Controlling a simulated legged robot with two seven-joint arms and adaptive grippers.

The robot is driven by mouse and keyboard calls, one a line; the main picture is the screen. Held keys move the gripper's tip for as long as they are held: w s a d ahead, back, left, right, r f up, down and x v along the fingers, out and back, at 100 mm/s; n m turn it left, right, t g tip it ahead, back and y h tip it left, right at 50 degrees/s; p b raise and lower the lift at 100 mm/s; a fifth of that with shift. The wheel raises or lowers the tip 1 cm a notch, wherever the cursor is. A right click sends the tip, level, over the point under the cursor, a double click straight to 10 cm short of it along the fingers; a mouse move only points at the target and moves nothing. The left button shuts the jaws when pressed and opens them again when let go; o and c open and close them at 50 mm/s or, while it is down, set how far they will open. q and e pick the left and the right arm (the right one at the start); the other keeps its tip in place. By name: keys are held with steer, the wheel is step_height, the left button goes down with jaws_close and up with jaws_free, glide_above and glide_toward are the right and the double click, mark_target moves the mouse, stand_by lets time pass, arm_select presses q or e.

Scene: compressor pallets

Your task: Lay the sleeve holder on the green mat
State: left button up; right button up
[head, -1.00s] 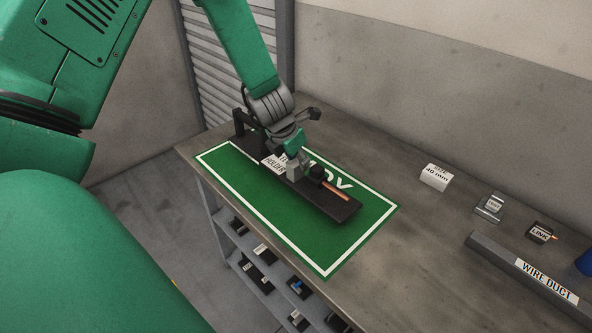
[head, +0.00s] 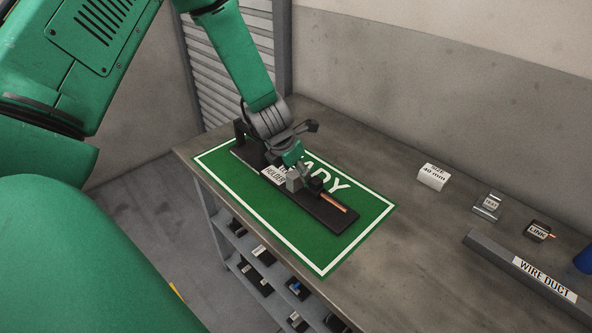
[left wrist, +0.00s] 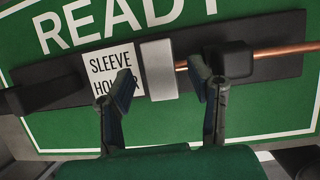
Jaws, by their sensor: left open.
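The sleeve holder (head: 325,211) is a long dark bar with a white label, a grey block, a black block and a copper rod. It lies along the green mat (head: 310,250), covering part of the white lettering, with its upright end at the mat's far left edge. In the left wrist view the holder (left wrist: 275,68) shows its "SLEEVE HOLDER" label, partly hidden by a finger. My left gripper (left wrist: 160,78) is open, its fingers apart on either side of the grey block (left wrist: 158,68). In the head view my left gripper (head: 294,172) is at the holder's middle. My right gripper is out of view.
On the bench to the right are a "40 mm" block (head: 433,177), a small clear-and-dark part (head: 487,207), a "LINK" part (head: 538,231) and a grey wire duct (head: 520,270). A wall stands behind. Shelves with small parts (head: 262,254) are below the front edge.

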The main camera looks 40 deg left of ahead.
arm_select(q)
steer(key=p+v, duration=0.2)
steer(key=v, duration=0.9)
steer(key=shift+r, duration=0.3)
steer(key=shift+s+a, duration=0.1)
